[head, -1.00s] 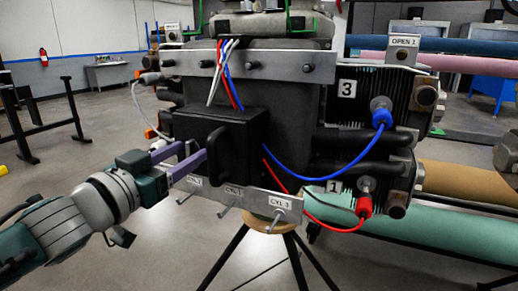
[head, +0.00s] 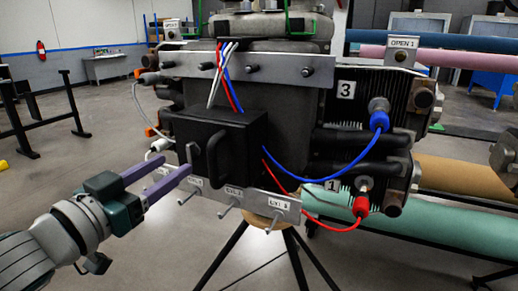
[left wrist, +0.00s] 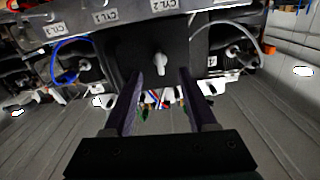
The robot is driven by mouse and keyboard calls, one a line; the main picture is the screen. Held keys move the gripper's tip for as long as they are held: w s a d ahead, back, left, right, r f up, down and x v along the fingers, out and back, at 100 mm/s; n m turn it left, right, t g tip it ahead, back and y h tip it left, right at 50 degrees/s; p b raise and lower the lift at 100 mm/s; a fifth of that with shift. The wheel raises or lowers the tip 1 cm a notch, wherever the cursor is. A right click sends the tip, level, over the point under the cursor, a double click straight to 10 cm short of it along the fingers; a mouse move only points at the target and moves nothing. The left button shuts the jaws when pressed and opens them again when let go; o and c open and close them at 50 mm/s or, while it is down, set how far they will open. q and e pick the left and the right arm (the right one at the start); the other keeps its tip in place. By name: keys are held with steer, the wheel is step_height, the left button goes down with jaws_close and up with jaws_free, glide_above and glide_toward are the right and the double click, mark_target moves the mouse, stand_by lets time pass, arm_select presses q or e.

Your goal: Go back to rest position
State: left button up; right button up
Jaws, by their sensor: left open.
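My left gripper (head: 160,172) is open and empty, its two purple fingers pointing at the engine block. In the head view it stands to the left of the black box with a handle (head: 208,150), apart from it. In the left wrist view the fingers (left wrist: 159,82) are spread, with a grey T-shaped knob (left wrist: 159,64) on a dark face seen between them. The engine (head: 290,130) stands on a tripod, with a blue plug (head: 380,121) and a red plug (head: 361,206) at its right. My right gripper is out of view.
A metal strip with labelled levers (head: 250,205) runs below the box. Long pipes (head: 460,215) lie at the right. A black stand (head: 40,125) is at the far left. The floor (head: 120,130) between it and the engine is clear.

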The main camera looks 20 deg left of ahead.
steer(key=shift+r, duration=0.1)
arm_select(q)
steer(key=s+d+f+g+p, duration=0.1)
steer(key=s+d+g+p, duration=0.15)
steer(key=s+g, duration=0.4)
steer(key=s+d+f+g+y+p, duration=0.1)
steer(key=s+d+g, duration=0.25)
steer(key=s, duration=0.65)
steer(key=s+d+g+p, duration=0.2)
steer(key=s+d+g, duration=0.2)
steer(key=s, duration=0.4)
step_height(320, 180, up, 38)
steer(key=s+p, duration=0.1)
steer(key=p, duration=3.6)
steer(key=shift+f, duration=0.25)
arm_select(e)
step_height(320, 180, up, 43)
